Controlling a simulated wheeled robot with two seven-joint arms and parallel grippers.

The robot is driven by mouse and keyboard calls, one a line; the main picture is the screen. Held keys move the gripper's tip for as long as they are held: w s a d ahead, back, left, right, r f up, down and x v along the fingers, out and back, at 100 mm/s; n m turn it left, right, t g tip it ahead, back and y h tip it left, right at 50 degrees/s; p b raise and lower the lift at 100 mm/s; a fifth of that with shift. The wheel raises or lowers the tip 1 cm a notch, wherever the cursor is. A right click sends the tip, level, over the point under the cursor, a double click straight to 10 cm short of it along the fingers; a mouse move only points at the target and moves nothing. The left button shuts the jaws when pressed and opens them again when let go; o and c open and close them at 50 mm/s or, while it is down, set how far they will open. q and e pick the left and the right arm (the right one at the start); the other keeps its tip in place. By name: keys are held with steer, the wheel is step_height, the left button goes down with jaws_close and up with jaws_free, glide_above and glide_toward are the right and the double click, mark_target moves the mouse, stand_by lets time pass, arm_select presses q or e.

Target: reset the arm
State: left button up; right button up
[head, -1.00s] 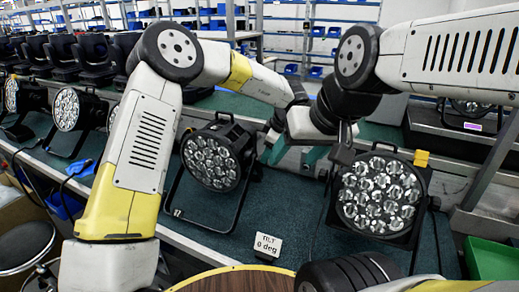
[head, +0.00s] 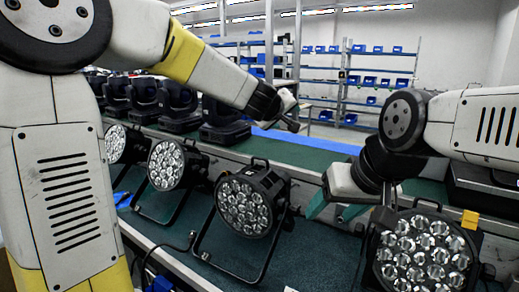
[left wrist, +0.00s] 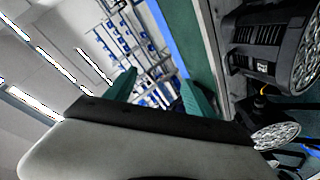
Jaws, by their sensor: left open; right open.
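My left gripper (head: 290,115) is raised above the far side of the bench, at the upper middle of the head view. Its green fingers show apart with nothing between them in the left wrist view (left wrist: 160,92). My right gripper (head: 335,208) hangs just left of the right par can (head: 424,250), with its green fingers apart and no object seen between them. The right par can is partly hidden by my right arm. A middle par can (head: 244,207) stands on its bracket below my left gripper, clear of it.
More par cans (head: 166,165) stand in a row to the left on the green bench (head: 225,270). Black moving-head lights (head: 178,103) line the back. Shelves with blue bins (head: 375,85) stand behind. A cable lies near the front edge. The air around my left gripper is free.

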arm_select(q)
steer(key=s+a+f+m+g+y, duration=0.1)
steer(key=s+a+f+g, duration=0.1)
steer(key=s+a, duration=0.5)
steer(key=s+a+f+m+g+y, duration=0.1)
steer(key=s+a+f, duration=0.4)
steer(key=s, duration=0.8)
steer(key=s+a+f+m+g+y, duration=0.1)
steer(key=s+a+f+m+g, duration=0.2)
steer(key=s+a, duration=0.7)
steer(key=shift+s+f+g, duration=0.4)
steer(key=shift+s+f, duration=0.15)
steer(key=shift+s, duration=0.05)
